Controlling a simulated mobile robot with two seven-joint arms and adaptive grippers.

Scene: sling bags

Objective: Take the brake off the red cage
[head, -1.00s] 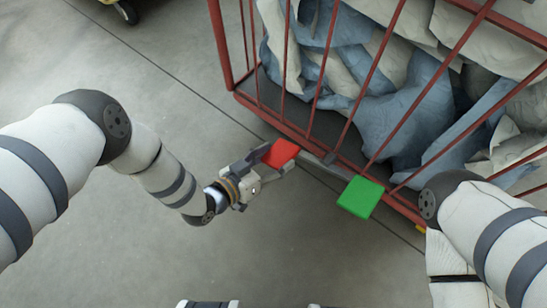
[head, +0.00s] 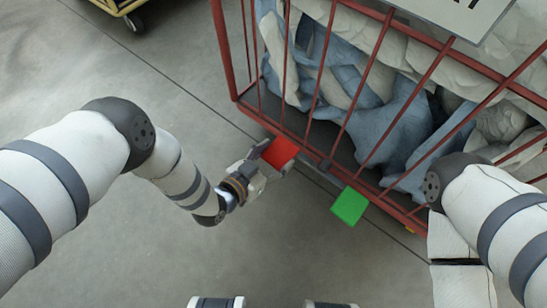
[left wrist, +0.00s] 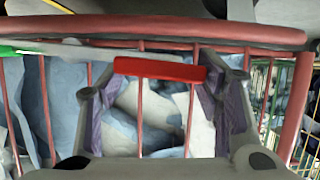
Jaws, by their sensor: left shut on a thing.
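The red cage (head: 247,94) stands at the upper right of the head view, filled with grey-blue and pale sling bags. At its lower rail sit a red pedal (head: 280,152) and a green pedal (head: 350,205). My left gripper (head: 265,165) is shut on the red pedal. The red pedal (left wrist: 160,69) also shows in the left wrist view, spanning the space between the two fingers. The green pedal shows there only as a thin sliver (left wrist: 8,51) at the left edge. My right arm comes in at the right; its gripper is out of view.
A yellow-framed cart (head: 121,8) with a caster stands at the top left. A pale sign (head: 465,15) hangs on the cage at the top. The grey floor (head: 180,90) left of the cage is clear.

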